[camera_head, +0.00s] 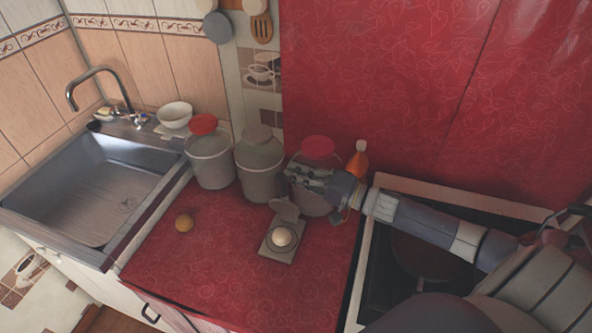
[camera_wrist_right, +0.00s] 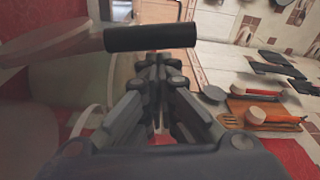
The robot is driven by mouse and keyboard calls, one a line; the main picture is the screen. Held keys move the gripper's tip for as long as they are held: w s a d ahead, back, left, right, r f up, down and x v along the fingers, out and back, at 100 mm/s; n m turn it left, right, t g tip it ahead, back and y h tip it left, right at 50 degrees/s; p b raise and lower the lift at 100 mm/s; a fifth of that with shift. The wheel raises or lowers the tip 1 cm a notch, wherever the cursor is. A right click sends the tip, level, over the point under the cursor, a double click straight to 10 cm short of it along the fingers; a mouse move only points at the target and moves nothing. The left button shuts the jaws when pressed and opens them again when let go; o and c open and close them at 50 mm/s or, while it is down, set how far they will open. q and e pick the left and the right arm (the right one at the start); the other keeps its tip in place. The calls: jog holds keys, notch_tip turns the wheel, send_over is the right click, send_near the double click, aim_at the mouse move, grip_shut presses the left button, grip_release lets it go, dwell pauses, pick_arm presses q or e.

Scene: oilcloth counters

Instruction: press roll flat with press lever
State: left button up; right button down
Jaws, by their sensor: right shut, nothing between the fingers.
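The press (camera_head: 269,246) stands on the red counter, its round upper plate (camera_head: 285,209) raised at the back. A pale round roll (camera_head: 283,237) sits on its base and looks domed. My right gripper (camera_head: 290,180) is shut and empty, above and behind the raised plate. In the right wrist view the shut fingers (camera_wrist_right: 158,68) are close to a dark cylindrical bar (camera_wrist_right: 150,37), which looks like the lever's handle; I cannot tell whether they touch. The plate shows blurred at the left of that view. My left gripper is not in view.
Lidded containers (camera_head: 210,158) and an orange bottle (camera_head: 358,160) line the back. A sink (camera_head: 85,195) is at left, a stove (camera_head: 400,285) at right. The front counter is clear.

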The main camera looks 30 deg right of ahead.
jog(key=s+a+f+n+p, duration=0.1)
jog(key=s+a+f+n, duration=0.2)
jog(key=s+a, duration=0.3)
jog(key=shift+a+n+t+y+p, duration=0.3)
jog(key=shift+a+n+p, duration=0.05)
jog(key=shift+n, duration=0.55)
